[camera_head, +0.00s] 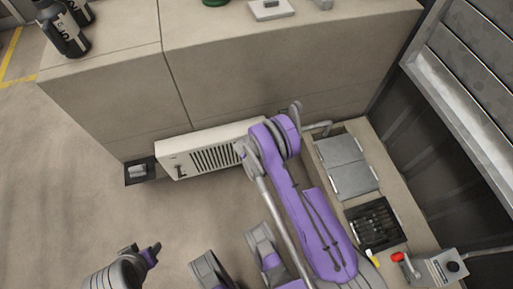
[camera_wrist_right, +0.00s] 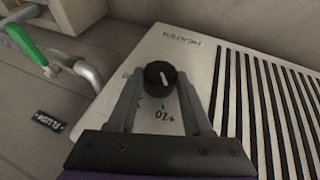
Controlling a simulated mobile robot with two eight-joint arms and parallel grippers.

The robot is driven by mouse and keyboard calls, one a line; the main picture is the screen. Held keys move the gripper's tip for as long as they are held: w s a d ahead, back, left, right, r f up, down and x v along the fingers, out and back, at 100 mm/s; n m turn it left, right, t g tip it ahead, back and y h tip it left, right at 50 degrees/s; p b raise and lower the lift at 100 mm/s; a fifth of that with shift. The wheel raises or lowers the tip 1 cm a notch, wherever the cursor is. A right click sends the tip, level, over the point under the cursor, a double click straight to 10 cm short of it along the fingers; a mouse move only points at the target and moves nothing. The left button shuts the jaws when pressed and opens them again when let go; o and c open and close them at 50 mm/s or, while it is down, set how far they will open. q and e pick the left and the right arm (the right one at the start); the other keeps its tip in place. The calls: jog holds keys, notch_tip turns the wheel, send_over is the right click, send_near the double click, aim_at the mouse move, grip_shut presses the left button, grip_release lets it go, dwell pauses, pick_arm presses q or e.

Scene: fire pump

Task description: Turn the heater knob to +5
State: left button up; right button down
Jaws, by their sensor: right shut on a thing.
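The heater (camera_head: 190,151) is a long pale box with a dark slotted grille, low against the beige cabinet in the head view. In the wrist view its pale face (camera_wrist_right: 200,62) fills the middle, and the black round knob (camera_wrist_right: 151,73) with a white pointer line sits beside the slots. My right gripper (camera_wrist_right: 158,88) is shut on the knob, one finger on each side. Printed scale marks (camera_wrist_right: 163,114) show below the knob, with others partly hidden by the fingers. In the head view my right arm hides the knob. My left gripper (camera_head: 152,251) is apart from the heater, at lower left.
A pipe with a green handle (camera_wrist_right: 27,45) and a dark label plate (camera_wrist_right: 47,122) lie left of the heater in the wrist view. A bench with grey panels (camera_head: 345,165) and a red-knobbed lever (camera_head: 398,257) stands at right.

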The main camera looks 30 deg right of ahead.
jog(key=h, duration=0.2)
jog(key=n+h, duration=0.1)
jog(key=h, duration=0.1)
jog(key=shift+w+a+f+g, duration=0.1)
jog(key=shift+a+f+g, duration=0.15)
jog(key=shift+a+g, duration=0.15)
jog(key=shift+f+n+h, duration=0.2)
jog(key=shift+n+h, duration=0.3)
jog(key=shift+h, duration=1.8)
jog(key=shift+c, duration=1.6)
grip_release()
jog(key=p+v, duration=0.2)
jog(key=v, duration=0.9)
jog(key=shift+w, duration=0.2)
